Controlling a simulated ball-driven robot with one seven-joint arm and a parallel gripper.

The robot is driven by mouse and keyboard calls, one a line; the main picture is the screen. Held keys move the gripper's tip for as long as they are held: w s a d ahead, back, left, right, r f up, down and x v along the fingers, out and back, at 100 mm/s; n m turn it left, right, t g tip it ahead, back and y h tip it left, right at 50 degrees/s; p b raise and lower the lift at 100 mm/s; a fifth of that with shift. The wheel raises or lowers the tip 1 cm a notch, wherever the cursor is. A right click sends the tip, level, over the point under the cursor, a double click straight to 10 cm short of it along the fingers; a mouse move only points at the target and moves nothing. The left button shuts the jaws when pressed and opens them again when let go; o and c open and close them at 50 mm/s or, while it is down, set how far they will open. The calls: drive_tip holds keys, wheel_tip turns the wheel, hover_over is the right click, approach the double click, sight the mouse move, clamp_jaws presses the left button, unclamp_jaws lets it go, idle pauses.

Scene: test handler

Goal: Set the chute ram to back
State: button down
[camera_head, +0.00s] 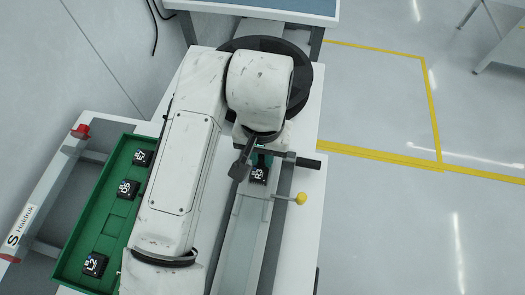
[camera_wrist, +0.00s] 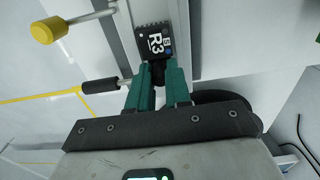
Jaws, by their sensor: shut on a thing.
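The chute (camera_head: 238,245) is a pale straight channel running toward the bottom of the head view. A black module marked R3 (camera_head: 258,175) sits at its far end; it also shows in the wrist view (camera_wrist: 153,42). The chute ram shows a black side handle (camera_head: 306,162), also in the wrist view (camera_wrist: 100,86), on a short metal rod. My gripper (camera_wrist: 158,74) has its green fingers closed around a dark piece directly behind R3, which appears to be part of the ram. In the head view my gripper (camera_head: 263,158) is mostly hidden under my arm.
A yellow-knobbed lever (camera_head: 300,198) sticks out right of the chute, near R3. A green tray (camera_head: 68,265) with several black modules lies left of my arm. Beside it is a grey tube (camera_head: 42,195) with red ends. Open floor lies to the right.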

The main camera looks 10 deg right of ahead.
drive_tip(key=shift+w+d+r+p, duration=0.1)
drive_tip(key=shift+w+d+p, duration=0.2)
drive_tip(key=shift+w, duration=0.55)
drive_tip(key=shift+w+d+f+p, duration=0.1)
drive_tip(key=shift+w+d+p, duration=0.2)
drive_tip(key=shift+w, duration=0.55)
drive_tip(key=shift+w+d+r+p, duration=0.15)
drive_tip(key=shift+w+d, duration=0.25)
drive_tip(key=shift+w, duration=0.45)
drive_tip(key=c, duration=1.1)
unclamp_jaws()
drive_tip(key=shift+w+d, duration=0.1)
drive_tip(key=shift+o, duration=0.2)
wheel_tip(320, 180, up, 11)
drive_tip(key=shift+f, duration=0.2)
